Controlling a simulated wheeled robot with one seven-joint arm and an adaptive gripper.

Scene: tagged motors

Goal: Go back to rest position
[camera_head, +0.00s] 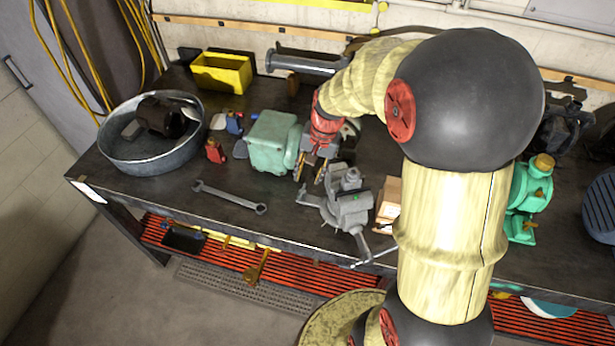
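My gripper (309,177) hangs over the workbench (130,185) near its middle, pointing down. Its two fingers stand apart, with nothing visible held between them. A pale green motor (270,143) is just left of the gripper. A grey vise (345,203) is just right of it and nearer the front edge. A dark motor (161,117) lies in a round metal tub (143,155) at the left. A bright green motor (530,190) stands right of my arm, partly hidden by it. My arm hides much of the bench's right half.
A yellow bin (221,72) stands at the back. A wrench (229,197) lies near the front edge. Small red (215,151) and blue (234,123) parts sit beside the tub. A cardboard box (388,203) is by the vise. Dark machinery (562,128) stands at the right.

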